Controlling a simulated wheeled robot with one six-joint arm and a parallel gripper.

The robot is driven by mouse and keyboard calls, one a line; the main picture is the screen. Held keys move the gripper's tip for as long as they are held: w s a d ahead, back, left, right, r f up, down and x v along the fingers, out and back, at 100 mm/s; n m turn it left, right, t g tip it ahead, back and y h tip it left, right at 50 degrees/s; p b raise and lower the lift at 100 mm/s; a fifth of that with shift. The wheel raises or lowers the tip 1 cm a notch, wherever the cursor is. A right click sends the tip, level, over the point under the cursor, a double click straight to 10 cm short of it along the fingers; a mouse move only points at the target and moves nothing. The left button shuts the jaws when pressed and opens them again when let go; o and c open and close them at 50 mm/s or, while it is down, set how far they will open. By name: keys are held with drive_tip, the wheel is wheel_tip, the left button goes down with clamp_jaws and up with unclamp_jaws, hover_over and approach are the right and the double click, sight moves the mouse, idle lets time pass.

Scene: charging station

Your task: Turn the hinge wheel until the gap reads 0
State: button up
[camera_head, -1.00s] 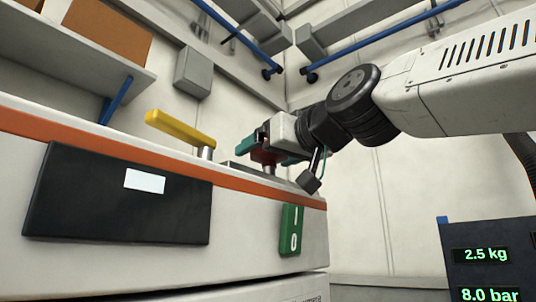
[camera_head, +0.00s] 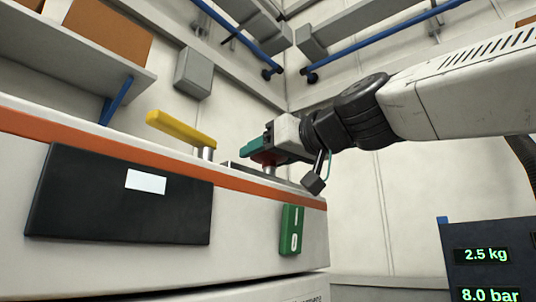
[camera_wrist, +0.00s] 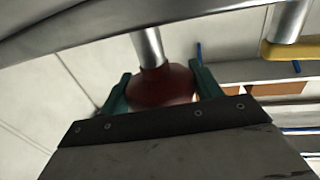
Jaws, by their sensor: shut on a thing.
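The hinge wheel (camera_wrist: 162,86) is a dark red round knob on a short metal post. It sits on top of the white machine (camera_head: 120,266), towards its right end. In the wrist view my gripper (camera_wrist: 160,92) has one green finger on each side of the wheel and is shut on it. In the head view my gripper (camera_head: 262,150) hides most of the wheel, with only a little red showing under the fingers. No gap reading can be made out in these frames.
A yellow lever (camera_head: 180,129) stands on the machine left of my gripper. A black panel with a white label (camera_head: 146,181) and a green switch (camera_head: 291,230) are on the front. A dark display (camera_head: 484,255) at lower right reads 2.5 kg and 8.0 bar.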

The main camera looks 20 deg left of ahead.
drive_tip(key=shift+g, duration=0.3)
drive_tip(key=o, duration=1)
drive_tip(key=v, duration=0.7)
drive_tip(key=shift+d, duration=0.4)
drive_tip(key=shift+s+f, duration=0.1)
